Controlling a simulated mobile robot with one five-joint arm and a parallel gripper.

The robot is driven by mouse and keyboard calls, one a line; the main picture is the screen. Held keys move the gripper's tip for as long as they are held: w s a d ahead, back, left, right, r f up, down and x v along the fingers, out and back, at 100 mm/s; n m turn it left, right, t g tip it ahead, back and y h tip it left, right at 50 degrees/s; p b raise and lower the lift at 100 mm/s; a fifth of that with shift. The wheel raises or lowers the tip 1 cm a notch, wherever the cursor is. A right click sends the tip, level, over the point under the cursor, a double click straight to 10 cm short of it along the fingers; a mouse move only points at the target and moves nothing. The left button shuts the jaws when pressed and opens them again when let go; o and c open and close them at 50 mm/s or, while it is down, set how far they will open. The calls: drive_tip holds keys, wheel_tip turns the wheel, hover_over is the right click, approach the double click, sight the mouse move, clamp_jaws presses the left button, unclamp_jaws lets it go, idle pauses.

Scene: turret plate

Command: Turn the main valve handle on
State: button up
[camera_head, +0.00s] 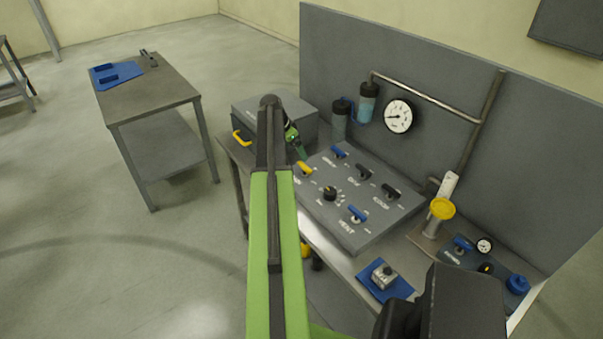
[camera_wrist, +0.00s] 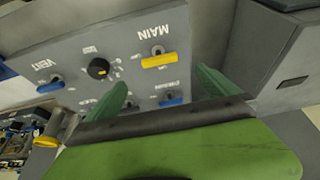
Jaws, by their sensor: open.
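The main valve handle (camera_wrist: 158,61) is a yellow bar beside the upside-down word MAIN on the grey sloped panel (camera_wrist: 120,40). In the wrist view it lies nearly level across the picture. In the head view the yellow handle (camera_head: 304,169) is at the panel's left edge, close to my gripper. My gripper (camera_wrist: 162,79) is open, its two green fingers apart with nothing between them. The handle shows just beyond the fingertips, between them in the picture, and I see no contact. In the head view my gripper (camera_head: 297,145) is partly hidden behind my arm.
On the panel are a black dial (camera_head: 330,193), a blue vent handle (camera_head: 357,213) and other blue and black handles. A grey box (camera_head: 275,108) stands behind the panel, near my gripper. A pressure gauge (camera_head: 398,116) and pipes are on the back wall. A side table (camera_head: 150,95) stands left.

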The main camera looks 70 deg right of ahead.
sight(304, 166)
drive_tip(key=b+x, duration=0.8)
drive_tip(key=x, duration=0.3)
drive_tip(key=shift+f+b, duration=0.15)
drive_tip(key=shift+b, duration=0.25)
drive_tip(key=shift+c, duration=0.5)
